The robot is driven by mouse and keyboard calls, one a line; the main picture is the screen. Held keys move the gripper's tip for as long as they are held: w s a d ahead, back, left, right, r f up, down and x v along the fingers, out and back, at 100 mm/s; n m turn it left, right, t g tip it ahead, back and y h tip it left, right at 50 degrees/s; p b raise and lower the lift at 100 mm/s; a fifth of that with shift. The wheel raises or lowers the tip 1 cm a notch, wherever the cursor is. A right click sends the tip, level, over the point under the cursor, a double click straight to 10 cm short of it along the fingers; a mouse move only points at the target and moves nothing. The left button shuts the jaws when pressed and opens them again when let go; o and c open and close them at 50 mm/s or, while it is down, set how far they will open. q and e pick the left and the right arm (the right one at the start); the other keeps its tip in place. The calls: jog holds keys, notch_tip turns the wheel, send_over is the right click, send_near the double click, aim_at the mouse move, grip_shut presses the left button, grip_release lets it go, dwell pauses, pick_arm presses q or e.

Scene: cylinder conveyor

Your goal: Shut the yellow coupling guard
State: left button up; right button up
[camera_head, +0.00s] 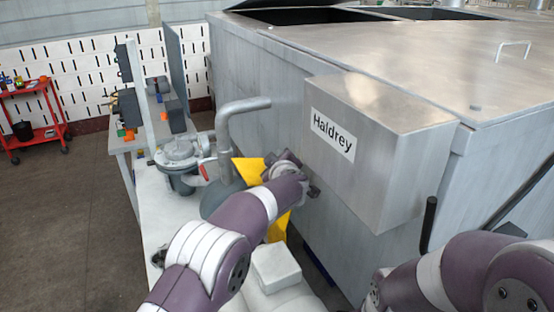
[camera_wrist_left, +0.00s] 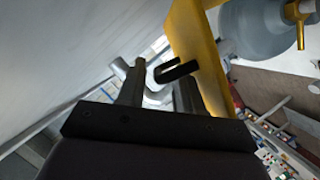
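The yellow coupling guard (camera_head: 248,170) shows in the head view behind and below my left gripper, beside the tank wall. My left wrist and gripper (camera_head: 291,165) cover its middle. In the left wrist view the guard (camera_wrist_left: 200,50) is a yellow plate right of the fingers, with a black handle (camera_wrist_left: 177,70) on it. My left gripper (camera_wrist_left: 158,82) has its two fingers apart. The handle lies at the right fingertip; I cannot tell whether they touch. My right arm is at the lower right of the head view, its gripper out of view.
A metal tank (camera_head: 260,85) with a box labelled "Haldrey" (camera_head: 375,150) stands close to the right of my left gripper. A grey pipe (camera_head: 226,125) and a pump with a red lever (camera_head: 180,160) stand to the left. A red cart (camera_head: 35,120) is farther off.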

pick_arm(q)
jog(key=shift+s+a+r, duration=0.15)
jog(key=shift+s+r, duration=0.05)
jog(key=shift+s, duration=0.2)
jog(key=c, duration=0.5)
grip_shut()
jog(key=shift+f, duration=0.1)
